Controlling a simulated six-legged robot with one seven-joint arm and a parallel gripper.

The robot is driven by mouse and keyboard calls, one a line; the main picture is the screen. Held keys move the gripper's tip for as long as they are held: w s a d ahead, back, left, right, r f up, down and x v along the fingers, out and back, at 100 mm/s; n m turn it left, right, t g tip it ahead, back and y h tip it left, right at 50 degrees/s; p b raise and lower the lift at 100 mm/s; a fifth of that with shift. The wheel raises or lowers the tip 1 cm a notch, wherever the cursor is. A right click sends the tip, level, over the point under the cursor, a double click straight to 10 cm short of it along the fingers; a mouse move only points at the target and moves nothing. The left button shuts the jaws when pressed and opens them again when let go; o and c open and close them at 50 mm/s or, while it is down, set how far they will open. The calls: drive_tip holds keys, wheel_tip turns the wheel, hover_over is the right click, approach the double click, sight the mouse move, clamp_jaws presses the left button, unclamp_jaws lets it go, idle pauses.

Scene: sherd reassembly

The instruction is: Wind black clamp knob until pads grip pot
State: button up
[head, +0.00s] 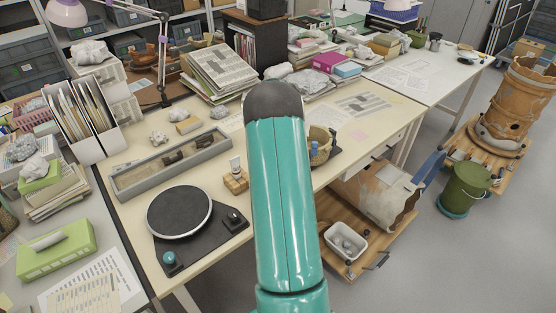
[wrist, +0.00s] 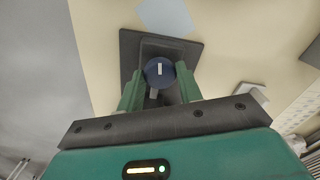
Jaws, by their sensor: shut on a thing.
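In the wrist view the round dark knob (wrist: 160,72), with a short white mark on top, sits between the two green fingers of my gripper (wrist: 159,82). The gripper is shut on the knob. Below the knob is a dark square base (wrist: 128,45) on the pale tabletop. In the head view my teal arm hides the gripper and the knob. A tan rounded vessel (head: 320,137), perhaps the pot, shows just right of the arm, with a small blue part (head: 314,150) in front of it. I cannot see the clamp pads or whether they touch the pot.
A black turntable (head: 180,213) and a long grey tray (head: 170,163) lie left of the arm. A small wooden block (head: 235,181) stands close beside it. Stacked papers (head: 222,70) are behind. A wooden cart (head: 350,255) stands below the table's right edge.

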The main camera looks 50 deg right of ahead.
drive_tip(key=m, duration=1.2)
idle(0.4)
drive_tip(key=o, duration=1)
wheel_tip(320, 180, up, 14)
drive_tip(key=shift+f, duration=0.1)
